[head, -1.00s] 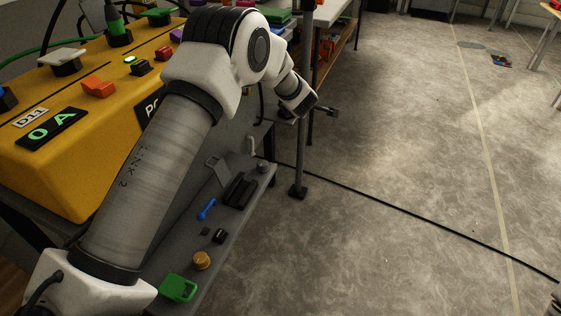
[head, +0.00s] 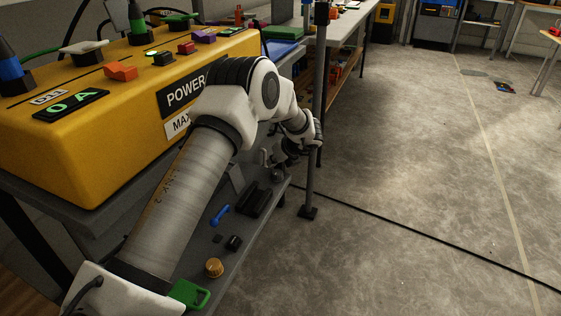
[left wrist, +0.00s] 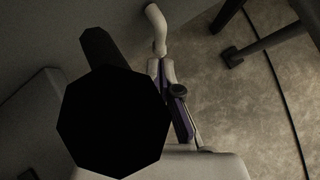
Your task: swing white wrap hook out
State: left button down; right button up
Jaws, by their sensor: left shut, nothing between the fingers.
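The white wrap hook (head: 264,157) is a small pale upright piece by the side of the grey stand, below the yellow power box. In the left wrist view a white curved hook (left wrist: 156,28) stands at the top middle, its lower end meeting a pale jointed part. My left gripper (head: 288,155) is small and dark in the head view, just right of the hook, shut and empty. I cannot tell whether it touches the hook. A large black shape hides much of the left wrist view. My right gripper is not in view.
The yellow power box (head: 60,140) stands on the grey bench. A lower grey shelf holds a blue piece (head: 219,214), a brass knob (head: 214,268) and a green piece (head: 190,294). A dark upright post (head: 311,190) stands close right of the gripper. A black cable (head: 400,232) crosses the open floor.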

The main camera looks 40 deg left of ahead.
pick_arm(q)
jog(key=shift+x, duration=0.95)
jog(key=shift+w+a, duration=0.35)
jog(key=shift+a, duration=0.05)
jog(key=shift+r+p, duration=0.15)
jog(key=shift+p, duration=0.15)
